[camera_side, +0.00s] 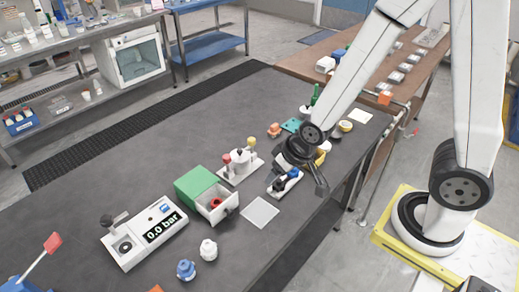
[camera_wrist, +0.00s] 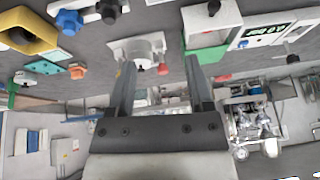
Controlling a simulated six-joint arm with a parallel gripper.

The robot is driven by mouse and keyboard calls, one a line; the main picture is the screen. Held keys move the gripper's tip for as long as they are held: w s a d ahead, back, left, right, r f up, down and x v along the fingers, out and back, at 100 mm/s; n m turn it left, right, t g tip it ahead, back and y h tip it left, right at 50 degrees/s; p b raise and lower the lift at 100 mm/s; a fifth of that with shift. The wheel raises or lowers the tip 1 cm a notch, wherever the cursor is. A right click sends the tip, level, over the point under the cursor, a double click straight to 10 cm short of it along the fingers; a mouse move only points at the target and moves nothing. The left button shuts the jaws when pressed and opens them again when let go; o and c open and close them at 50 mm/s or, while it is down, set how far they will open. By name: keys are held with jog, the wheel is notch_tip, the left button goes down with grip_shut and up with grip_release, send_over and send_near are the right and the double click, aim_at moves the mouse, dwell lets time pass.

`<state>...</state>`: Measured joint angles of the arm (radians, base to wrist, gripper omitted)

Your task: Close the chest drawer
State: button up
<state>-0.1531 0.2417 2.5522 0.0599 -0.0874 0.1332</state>
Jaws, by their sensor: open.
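The chest is a small green box (camera_side: 196,184) on the dark table in the side view. Its white drawer (camera_side: 230,209) is pulled out toward the front right, with a red item (camera_side: 215,203) inside. In the wrist view the drawer (camera_wrist: 226,14) is at the top, with a dark knob, and the green box (camera_wrist: 208,54) is below it. My gripper (camera_side: 318,184) is to the right of the chest, apart from the drawer. In the wrist view my gripper (camera_wrist: 160,66) has its two fingers spread, with nothing held between them.
A white device with red and yellow knobs (camera_side: 240,165) stands beside the chest. A blue-and-black item on a white base (camera_side: 285,182) is close to my gripper.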

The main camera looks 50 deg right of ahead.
aim_at(233, 212)
jog(key=shift+w+a+f+m+t+y, duration=0.15)
jog(key=shift+a+f+t+y, duration=0.15)
jog(key=shift+a+f+t, duration=0.65)
jog(key=shift+w+a+f+m+t+y, duration=0.1)
jog(key=shift+a+f+t+y, duration=0.25)
jog(key=shift+a+f, duration=1.15)
jog(key=shift+w+a+f+m+t+y, duration=0.2)
jog(key=shift+a+f+t, duration=0.6)
jog(key=shift+a, duration=0.7)
jog(key=shift+f, duration=0.2)
jog(key=shift+x, duration=3.8)
jog(key=shift+c, duration=0.2)
grip_shut()
